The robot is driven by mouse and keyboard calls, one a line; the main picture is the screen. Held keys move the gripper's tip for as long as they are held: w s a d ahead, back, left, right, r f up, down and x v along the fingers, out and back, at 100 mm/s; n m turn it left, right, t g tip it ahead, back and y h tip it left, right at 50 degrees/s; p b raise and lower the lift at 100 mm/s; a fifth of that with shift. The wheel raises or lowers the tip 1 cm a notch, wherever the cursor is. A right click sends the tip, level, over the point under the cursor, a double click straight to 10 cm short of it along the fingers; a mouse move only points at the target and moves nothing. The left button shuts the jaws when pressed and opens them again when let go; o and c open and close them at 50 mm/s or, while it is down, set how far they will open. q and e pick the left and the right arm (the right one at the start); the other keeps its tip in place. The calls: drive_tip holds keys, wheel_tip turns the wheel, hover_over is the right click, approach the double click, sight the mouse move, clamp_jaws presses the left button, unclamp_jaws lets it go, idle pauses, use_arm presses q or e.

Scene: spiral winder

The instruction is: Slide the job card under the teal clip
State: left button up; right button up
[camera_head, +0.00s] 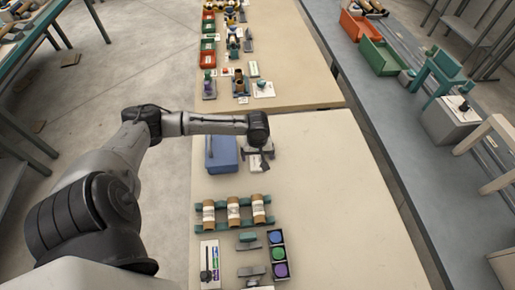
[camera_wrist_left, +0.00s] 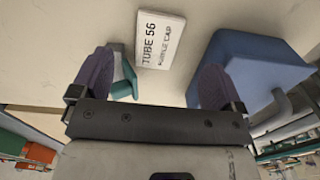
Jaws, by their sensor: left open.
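A white card printed "TUBE 56" (camera_wrist_left: 160,40), which I take as the job card, lies flat on the pale table in the left wrist view. A teal piece (camera_wrist_left: 125,76), likely the teal clip, is beside it, partly hidden behind one finger. The card looks apart from the teal piece's visible part; whether any edge is under it I cannot tell. My left gripper (camera_head: 263,161) is open and empty above this spot, its two fingers either side of the card in the wrist view. In the head view the gripper hides much of the spot. My right gripper is out of view.
A blue box (camera_head: 221,154) stands close beside the left gripper. Nearer on the table are a teal rack with three tubes (camera_head: 233,212), a dark tray of coloured discs (camera_head: 279,254) and a teal-topped block (camera_head: 247,237). The table's right side is clear.

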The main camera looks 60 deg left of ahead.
sight(257, 166)
use_arm(q)
wheel_tip(257, 166, down, 7)
drive_tip(key=shift+r+b, duration=0.2)
drive_tip(key=shift+b, duration=0.35)
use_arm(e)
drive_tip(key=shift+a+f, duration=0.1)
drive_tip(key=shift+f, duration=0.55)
use_arm(q)
drive_tip(key=shift+f, duration=0.25)
